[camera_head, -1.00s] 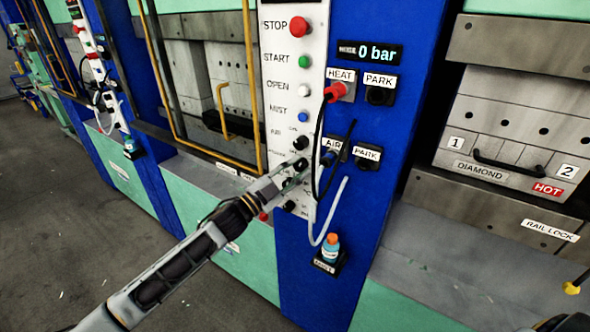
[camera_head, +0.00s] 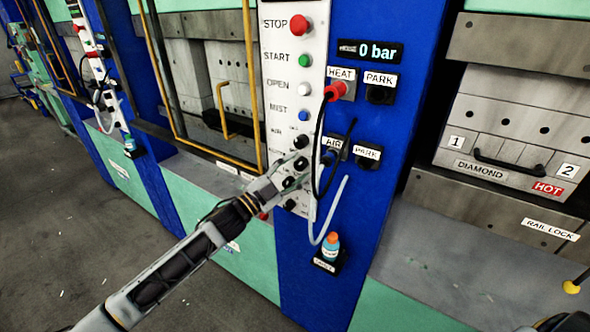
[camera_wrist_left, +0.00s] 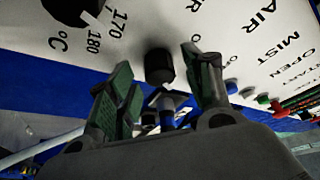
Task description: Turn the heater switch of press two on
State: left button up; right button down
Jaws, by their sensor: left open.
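The white control panel (camera_head: 284,120) stands on a blue press column, with a row of black knobs down its lower part. My left gripper (camera_head: 290,174) is at these lower knobs. In the left wrist view, my left gripper (camera_wrist_left: 160,88) is open, with one finger on each side of a black knob (camera_wrist_left: 158,65). I cannot tell whether the fingers touch it. Its label is not readable, so I cannot tell whether it is the heater switch. A temperature dial (camera_wrist_left: 72,8) lies beside it. A dark part at the head view's bottom right corner may belong to my right gripper.
A red plug (camera_head: 336,90) sits at HEAT, and hoses (camera_head: 335,215) hang across the panel's right edge. A small bottle (camera_head: 330,246) stands below. A yellow bar (camera_head: 256,90) runs left of the panel. Stop, start, open and mist buttons are above.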

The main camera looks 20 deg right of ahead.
pick_arm(q)
jog(key=v, duration=1.1)
jog(key=shift+a+f, duration=0.15)
jog(key=shift+a, duration=0.05)
jog(key=shift+s, duration=0.1)
dwell(0.5)
